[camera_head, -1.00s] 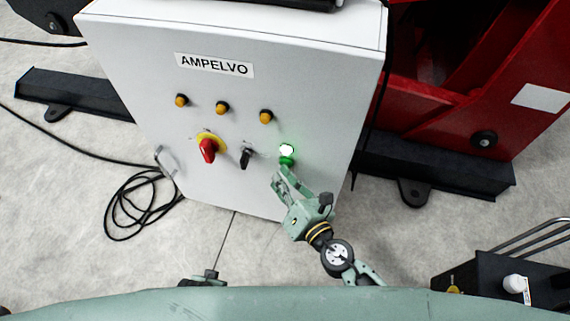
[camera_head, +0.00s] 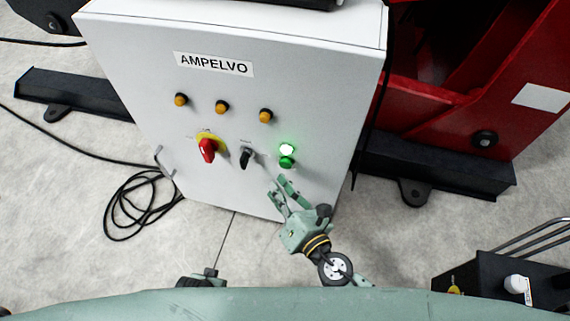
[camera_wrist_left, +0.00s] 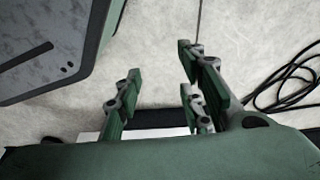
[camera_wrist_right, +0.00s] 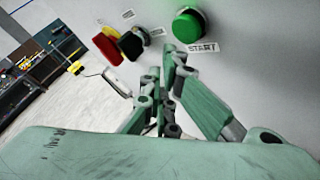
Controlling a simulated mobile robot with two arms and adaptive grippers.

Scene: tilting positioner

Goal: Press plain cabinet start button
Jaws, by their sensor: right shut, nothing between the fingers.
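The white cabinet (camera_head: 300,75) labelled AMPELVO stands in front of me. Its green start button (camera_head: 286,162) sits on the lower right of the panel, just below a glowing green lamp (camera_head: 287,149). In the right wrist view the green button (camera_wrist_right: 187,27) is beside a START label (camera_wrist_right: 202,47). My right gripper (camera_head: 279,187) is just below the button, apart from it; in its wrist view the fingertips (camera_wrist_right: 172,62) are together and hold nothing. My left gripper (camera_wrist_left: 160,80) is open and empty over the floor, its fingers spread.
A red and yellow rotary switch (camera_head: 207,149) and a black selector (camera_head: 245,157) are left of the button, with several amber lamps above. A red machine (camera_head: 440,130) stands at right. Coiled black cable (camera_head: 135,210) lies on the floor at left.

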